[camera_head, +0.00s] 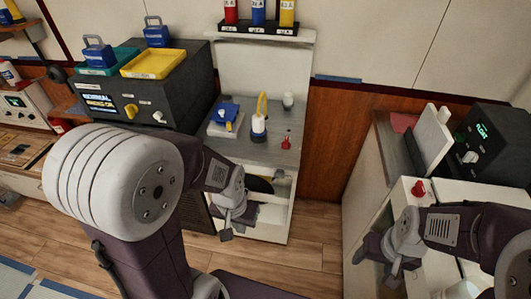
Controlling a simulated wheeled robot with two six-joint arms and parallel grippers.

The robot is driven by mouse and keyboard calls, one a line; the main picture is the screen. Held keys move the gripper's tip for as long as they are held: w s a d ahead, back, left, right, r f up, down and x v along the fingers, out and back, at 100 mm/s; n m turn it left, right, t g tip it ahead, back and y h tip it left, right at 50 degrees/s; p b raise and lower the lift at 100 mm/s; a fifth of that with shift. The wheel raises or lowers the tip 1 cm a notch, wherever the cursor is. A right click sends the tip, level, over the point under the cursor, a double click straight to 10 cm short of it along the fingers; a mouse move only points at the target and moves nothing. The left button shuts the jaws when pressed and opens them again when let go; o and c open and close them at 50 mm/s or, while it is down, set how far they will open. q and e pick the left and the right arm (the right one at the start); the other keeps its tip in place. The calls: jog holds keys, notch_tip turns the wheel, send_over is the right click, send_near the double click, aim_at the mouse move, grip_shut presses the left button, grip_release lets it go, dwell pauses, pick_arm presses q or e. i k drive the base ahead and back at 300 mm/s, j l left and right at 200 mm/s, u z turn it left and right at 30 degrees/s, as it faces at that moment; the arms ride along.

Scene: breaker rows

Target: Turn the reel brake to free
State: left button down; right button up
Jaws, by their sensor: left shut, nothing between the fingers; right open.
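No part in view carries a label that I can read as the reel brake. A dark box (185,88) at the left has a yellow knob (131,111) and a white knob (158,117) on its front. A black unit (500,135) at the right has a pale knob (470,157) and a small green display; its text is too small to read surely. My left gripper (226,235) is shut and empty, in front of the middle cabinet and below its top. My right gripper (376,268) is open and empty, beside the right cabinet. Neither gripper touches a knob.
Yellow (153,64) and teal trays top the dark box. A red knob (419,188) sits on the right cabinet. Floor between cabinets is clear.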

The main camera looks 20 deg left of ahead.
aim_at(280, 174)
jog(key=k+j, duration=0.15)
jog(key=j, duration=0.35)
jog(key=k+j+u, duration=0.1)
jog(key=j, duration=0.4)
jog(key=k+j, duration=0.1)
jog(key=j, duration=0.35)
